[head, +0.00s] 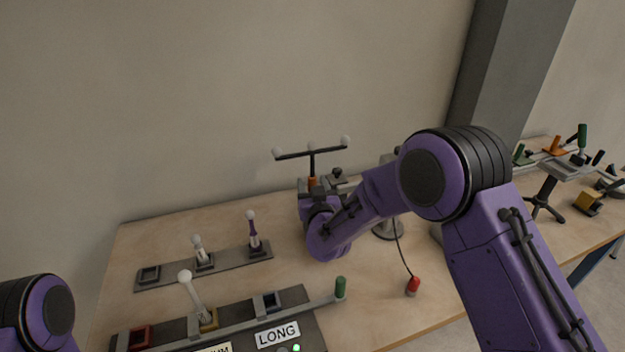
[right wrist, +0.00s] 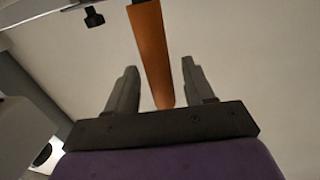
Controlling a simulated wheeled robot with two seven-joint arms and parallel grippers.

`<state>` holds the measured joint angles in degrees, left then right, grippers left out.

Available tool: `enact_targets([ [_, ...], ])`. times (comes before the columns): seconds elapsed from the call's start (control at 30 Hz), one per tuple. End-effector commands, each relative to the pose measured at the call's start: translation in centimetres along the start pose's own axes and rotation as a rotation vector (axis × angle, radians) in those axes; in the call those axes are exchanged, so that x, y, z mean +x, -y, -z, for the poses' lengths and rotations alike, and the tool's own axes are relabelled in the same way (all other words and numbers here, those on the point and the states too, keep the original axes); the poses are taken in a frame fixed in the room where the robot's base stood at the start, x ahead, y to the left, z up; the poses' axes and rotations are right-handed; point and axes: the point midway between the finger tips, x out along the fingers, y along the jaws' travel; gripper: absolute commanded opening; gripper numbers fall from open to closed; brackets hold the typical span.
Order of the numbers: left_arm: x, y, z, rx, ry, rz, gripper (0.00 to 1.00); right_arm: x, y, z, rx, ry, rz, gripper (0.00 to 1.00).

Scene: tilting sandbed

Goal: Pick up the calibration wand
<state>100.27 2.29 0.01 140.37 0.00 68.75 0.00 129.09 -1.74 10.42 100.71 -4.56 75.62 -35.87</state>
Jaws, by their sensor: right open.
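The calibration wand (head: 312,160) has a dark T-shaped top with three pale balls and an orange handle. It stands upright at the back of the table in the head view. My right gripper (head: 314,192) is at the handle and hides its lower part there. In the right wrist view the orange handle (right wrist: 152,50) runs between the two spread fingers of my right gripper (right wrist: 160,72). Neither finger visibly touches it. Only a purple part of my left arm shows at the lower left of the head view; my left gripper is out of frame.
A dark strip with sockets (head: 225,262) holds two short ball-topped pegs. A panel labelled LONG (head: 278,335) lies in front, with a green-ended bar (head: 341,288). A red-capped item (head: 413,286) on a cable stands right of it. A grey pillar (head: 490,70) rises behind.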

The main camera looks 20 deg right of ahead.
Motion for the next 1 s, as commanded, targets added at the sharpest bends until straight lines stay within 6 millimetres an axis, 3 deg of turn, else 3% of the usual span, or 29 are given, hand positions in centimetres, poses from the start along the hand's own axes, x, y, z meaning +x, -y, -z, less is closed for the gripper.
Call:
enact_targets([
  [0.1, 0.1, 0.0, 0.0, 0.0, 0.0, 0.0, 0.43, 0.0, 0.0, 0.0, 0.0, 0.0, 0.0, 0.53],
  [0.23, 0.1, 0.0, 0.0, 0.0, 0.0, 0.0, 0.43, -0.1, 0.0, 0.0, 0.0, 0.0, 0.001, 0.1],
  [0.27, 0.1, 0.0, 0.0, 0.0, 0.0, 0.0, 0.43, -0.1, 0.0, 0.0, 0.0, 0.0, 0.001, 0.05],
  [0.57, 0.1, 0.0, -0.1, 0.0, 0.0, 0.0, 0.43, 0.0, 0.0, 0.4, 0.0, -0.003, 0.0, 0.05],
  [1.0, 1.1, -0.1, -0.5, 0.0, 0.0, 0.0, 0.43, -0.1, 0.1, 9.3, 0.001, -0.005, 0.001, 0.05],
])
